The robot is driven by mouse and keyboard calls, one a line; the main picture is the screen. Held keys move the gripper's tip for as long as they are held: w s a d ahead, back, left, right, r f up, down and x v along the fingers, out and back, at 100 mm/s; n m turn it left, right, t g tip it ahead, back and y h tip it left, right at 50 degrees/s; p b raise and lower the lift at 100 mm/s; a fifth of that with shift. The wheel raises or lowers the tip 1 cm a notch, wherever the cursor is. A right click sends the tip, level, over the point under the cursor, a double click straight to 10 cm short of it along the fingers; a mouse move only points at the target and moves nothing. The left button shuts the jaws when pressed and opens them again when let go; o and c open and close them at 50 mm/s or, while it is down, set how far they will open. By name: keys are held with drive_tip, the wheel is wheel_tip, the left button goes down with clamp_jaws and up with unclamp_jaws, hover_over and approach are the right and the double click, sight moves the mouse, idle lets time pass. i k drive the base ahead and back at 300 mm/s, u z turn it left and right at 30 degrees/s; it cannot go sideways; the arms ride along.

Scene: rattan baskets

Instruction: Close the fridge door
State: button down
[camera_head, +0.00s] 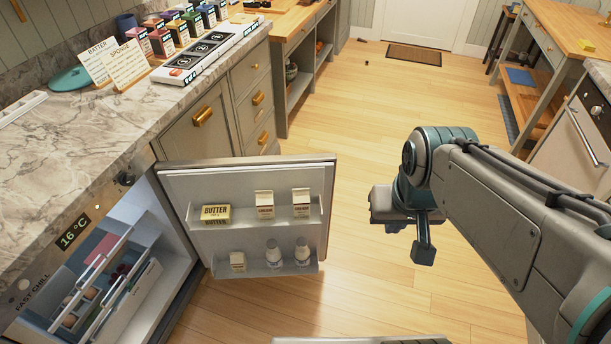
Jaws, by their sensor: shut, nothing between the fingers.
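The fridge door (176,186) stands wide open, swung out from the cabinet under the marble counter. Its inner side faces me, with butter (216,213), cartons and bottles on two shelves. The fridge body (180,243) is at the lower left, with drawers and food inside and a "16 °C" display on its front. My gripper (423,254) hangs in the air right of the door, apart from it, pointing down. It is shut and empty. The outer side of the door is hidden.
The marble counter (40,150) holds cards (128,64), small colored boxes and a tray at the left. Drawers (250,68) stand behind the door. The wooden floor (340,120) is clear between the door and the right-hand oven (575,150).

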sight(189, 185)
drive_tip(key=z, duration=0.6)
drive_tip(key=i, duration=3.8)
drive_tip(key=u, duration=4.5)
